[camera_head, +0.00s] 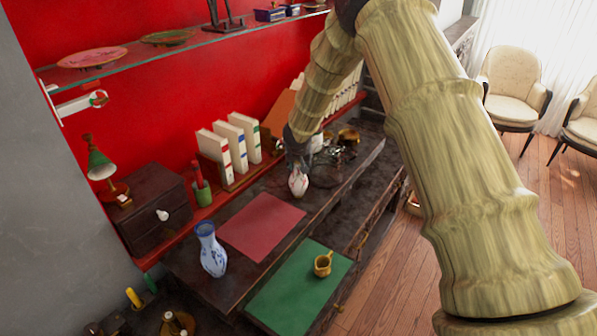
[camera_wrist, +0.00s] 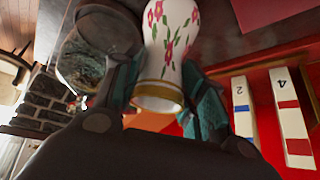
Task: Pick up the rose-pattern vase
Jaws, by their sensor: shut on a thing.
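The rose-pattern vase (camera_head: 298,183) is white with red flowers and is at the far end of the dark desk, past the red mat. In the wrist view the vase (camera_wrist: 172,38) shows red blooms, green leaves and a gold-rimmed end facing the camera. My gripper (camera_head: 297,158) reaches down to it from above. In the wrist view my gripper (camera_wrist: 163,92) has one teal-padded finger on each side of the gold-rimmed end, shut on the vase. I cannot tell whether the vase touches the desk.
A blue-and-white vase (camera_head: 212,250) stands nearer, beside the red mat (camera_head: 262,226). A gold cup (camera_head: 323,264) sits on the green mat (camera_head: 290,298). White books (camera_head: 238,143) stand along the red wall. A round-framed object (camera_wrist: 88,50) is close to the gripper's left.

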